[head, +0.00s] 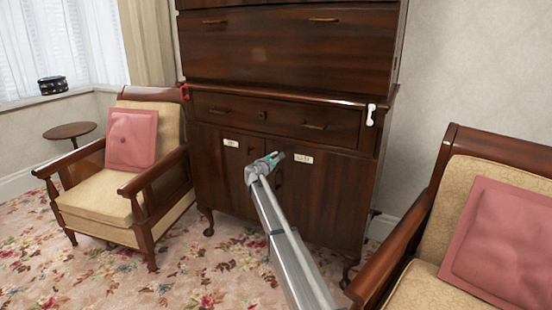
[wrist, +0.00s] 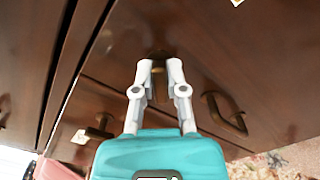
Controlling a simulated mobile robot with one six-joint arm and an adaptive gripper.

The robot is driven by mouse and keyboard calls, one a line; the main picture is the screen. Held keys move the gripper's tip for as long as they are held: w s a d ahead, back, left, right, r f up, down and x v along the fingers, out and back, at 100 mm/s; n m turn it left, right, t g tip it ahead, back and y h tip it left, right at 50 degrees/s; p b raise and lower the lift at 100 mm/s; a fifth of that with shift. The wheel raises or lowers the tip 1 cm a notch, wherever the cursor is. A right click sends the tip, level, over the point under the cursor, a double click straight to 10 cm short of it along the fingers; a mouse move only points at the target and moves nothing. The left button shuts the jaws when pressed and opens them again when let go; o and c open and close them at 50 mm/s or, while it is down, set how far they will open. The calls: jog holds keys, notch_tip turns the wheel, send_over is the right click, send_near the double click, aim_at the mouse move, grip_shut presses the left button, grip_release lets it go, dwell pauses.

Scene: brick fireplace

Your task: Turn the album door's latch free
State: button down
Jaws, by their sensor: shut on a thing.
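The dark wooden cabinet (head: 330,200) has two lower doors, each with a small pale label, the left label (head: 231,142) and the right label (head: 303,158). The lettering is too small to read. My gripper (head: 279,156) is at the upper middle of these doors and hides what lies behind it. In the wrist view, my gripper (wrist: 159,66) is shut with its two fingertips on a small dark brass latch (wrist: 158,56). The fingers and teal body cover part of it. I cannot tell how far the latch is turned.
A curved brass handle (wrist: 226,113) sits right of the fingers in the wrist view, and another brass fitting (wrist: 98,128) sits left. Armchairs stand at the left (head: 100,200) and right (head: 420,270). Open floral carpet (head: 190,270) lies before the cabinet.

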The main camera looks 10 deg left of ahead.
jog(key=m, duration=0.4)
jog(key=shift+d+f+m, duration=0.1)
jog(key=shift+d+m, duration=0.15)
jog(key=shift+m, duration=2.05)
jog(key=shift+d, duration=0.1)
jog(key=c, duration=0.7)
grip_release()
jog(key=shift+f, duration=0.1)
jog(key=shift+a, duration=0.25)
jog(key=v, duration=1.2)
jog(key=shift+d, duration=0.1)
